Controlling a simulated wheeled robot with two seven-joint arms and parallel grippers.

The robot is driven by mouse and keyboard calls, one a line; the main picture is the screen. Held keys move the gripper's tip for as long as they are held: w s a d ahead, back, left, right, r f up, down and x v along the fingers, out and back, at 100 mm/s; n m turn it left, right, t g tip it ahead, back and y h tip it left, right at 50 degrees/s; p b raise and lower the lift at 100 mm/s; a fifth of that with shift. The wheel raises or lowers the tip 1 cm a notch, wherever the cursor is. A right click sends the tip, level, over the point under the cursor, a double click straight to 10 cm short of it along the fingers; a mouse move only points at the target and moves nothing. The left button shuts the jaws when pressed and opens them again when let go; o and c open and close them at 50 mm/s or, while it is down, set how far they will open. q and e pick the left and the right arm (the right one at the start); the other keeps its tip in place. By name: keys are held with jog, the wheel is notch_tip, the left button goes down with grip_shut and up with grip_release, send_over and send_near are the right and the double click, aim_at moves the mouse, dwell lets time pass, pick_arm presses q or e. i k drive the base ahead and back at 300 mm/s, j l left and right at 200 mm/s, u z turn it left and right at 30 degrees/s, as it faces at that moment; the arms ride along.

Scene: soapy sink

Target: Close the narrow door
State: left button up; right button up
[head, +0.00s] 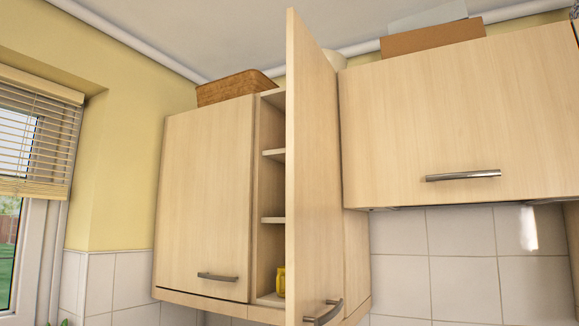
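The narrow door (311,180) is a tall, light wood panel on the wall cabinet. It stands open, swung out toward me, hinged at its right side. Its metal handle (323,312) is near its bottom edge. The open shelves (273,221) of the narrow compartment show to the left of the door, with a yellow object (281,281) on the bottom shelf. The door hides the right part of the compartment. Neither of my grippers is in view.
A wider closed cabinet door (205,200) is to the left, with its own handle. Another closed cabinet (460,120) is to the right. A wicker basket (234,87) and boxes (432,38) sit on top. A window (30,150) is at far left.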

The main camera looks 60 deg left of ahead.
aim_at(314, 287)
jog(key=u, duration=1.5)
